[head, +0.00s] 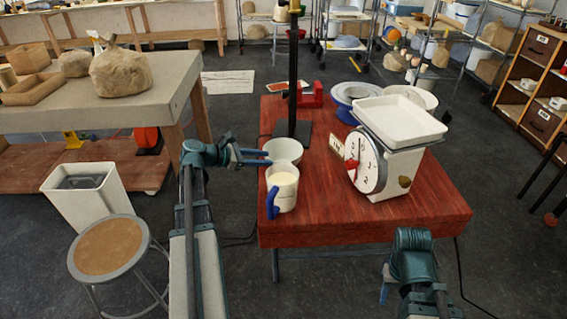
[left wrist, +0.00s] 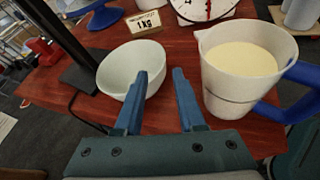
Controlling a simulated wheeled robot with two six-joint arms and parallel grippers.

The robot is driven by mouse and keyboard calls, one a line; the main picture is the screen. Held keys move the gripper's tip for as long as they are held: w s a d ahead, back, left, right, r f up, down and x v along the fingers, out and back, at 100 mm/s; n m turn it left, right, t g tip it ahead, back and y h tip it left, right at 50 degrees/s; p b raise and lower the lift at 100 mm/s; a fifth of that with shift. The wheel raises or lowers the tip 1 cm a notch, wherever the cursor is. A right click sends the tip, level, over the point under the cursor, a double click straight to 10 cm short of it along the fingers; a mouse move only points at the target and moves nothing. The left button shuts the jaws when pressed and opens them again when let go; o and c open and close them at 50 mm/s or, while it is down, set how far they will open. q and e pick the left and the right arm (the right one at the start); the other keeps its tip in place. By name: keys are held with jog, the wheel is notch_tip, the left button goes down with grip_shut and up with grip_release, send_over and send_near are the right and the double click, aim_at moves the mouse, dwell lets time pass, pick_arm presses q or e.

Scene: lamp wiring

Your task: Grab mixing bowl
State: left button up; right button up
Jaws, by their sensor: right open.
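A white bowl (head: 284,148) stands upright on the red table behind the pitcher; it also shows in the left wrist view (left wrist: 118,68). My left gripper (head: 268,157) is open at the bowl's left side in the head view. In the left wrist view its fingers (left wrist: 160,74) are apart, one overlapping the bowl's near right rim and the other right of it. I cannot tell whether the finger touches the bowl, and nothing is clamped. My right gripper (head: 385,284) is low at the table's front right, open and away from the bowl.
A pitcher (head: 284,186) with cream-coloured contents and a blue handle stands close in front of the bowl. A white scale (head: 400,150), a 1 kg block (left wrist: 144,24), a dark post (head: 292,80) and a blue wheel (head: 353,93) surround it.

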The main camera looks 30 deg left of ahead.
pick_arm(q)
jog(key=shift+s+f+b+x, duration=0.1)
jog(key=shift+b+x, duration=0.7)
jog(key=shift+x, duration=1.35)
jog(key=shift+s+f+b+x, duration=0.15)
jog(key=shift+b+x, duration=0.6)
jog(key=shift+x, duration=1.4)
jog(key=shift+w+d, duration=0.25)
jog(key=shift+d, duration=0.05)
grip_shut()
